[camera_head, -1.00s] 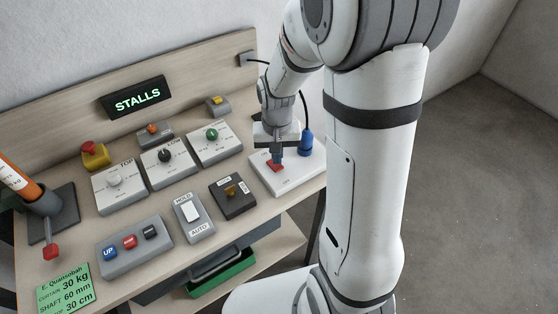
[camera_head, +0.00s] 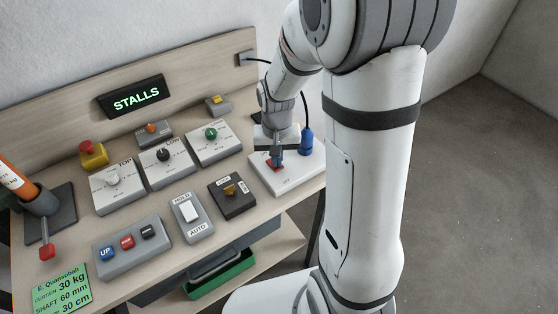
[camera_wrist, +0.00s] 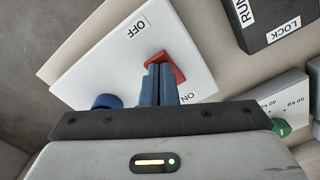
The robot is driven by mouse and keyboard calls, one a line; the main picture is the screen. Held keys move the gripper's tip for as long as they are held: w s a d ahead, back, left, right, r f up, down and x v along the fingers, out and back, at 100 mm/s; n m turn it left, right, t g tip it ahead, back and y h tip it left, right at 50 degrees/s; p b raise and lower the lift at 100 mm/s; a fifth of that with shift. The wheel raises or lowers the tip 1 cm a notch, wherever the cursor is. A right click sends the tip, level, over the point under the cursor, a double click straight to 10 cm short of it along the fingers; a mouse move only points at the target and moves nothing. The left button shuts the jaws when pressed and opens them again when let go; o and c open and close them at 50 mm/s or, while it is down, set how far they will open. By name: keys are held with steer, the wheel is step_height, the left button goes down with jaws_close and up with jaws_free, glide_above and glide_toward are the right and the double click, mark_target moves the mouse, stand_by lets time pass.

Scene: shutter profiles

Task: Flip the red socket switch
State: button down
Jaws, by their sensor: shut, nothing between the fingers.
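The red socket switch (camera_wrist: 168,66) is a red rocker on a white socket plate (camera_wrist: 95,68), between the labels OFF and ON. In the head view the red switch (camera_head: 268,163) shows partly behind my fingers on the white plate (camera_head: 300,178) at the bench's right end. My gripper (camera_wrist: 159,72) is shut and empty, its blue fingertips pointing down at the switch. In the wrist view the fingertips overlap the switch's edge on the ON side; I cannot tell whether they touch it. Part of the switch is hidden by the fingers.
A blue plug (camera_head: 305,141) with a black cable stands on the plate close to my gripper. A dark LOCK/RUN box (camera_head: 233,195) and a white-dial box with a green knob (camera_head: 213,141) are to the left. Open floor lies to the right.

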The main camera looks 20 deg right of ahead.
steer(key=shift+f, duration=0.2)
steer(key=shift+r, duration=0.1)
steer(key=shift+r+p, duration=2.55)
steer(key=shift+r, duration=0.95)
steer(key=s+d+r+n+t, duration=0.1)
steer(key=s+r+n+t, duration=0.1)
steer(key=s+r, duration=1.2)
steer(key=shift+s+d+r+t, duration=0.2)
steer(key=shift+s+t, duration=0.25)
steer(key=shift+t, duration=0.25)
steer(key=shift+s+f, duration=0.1)
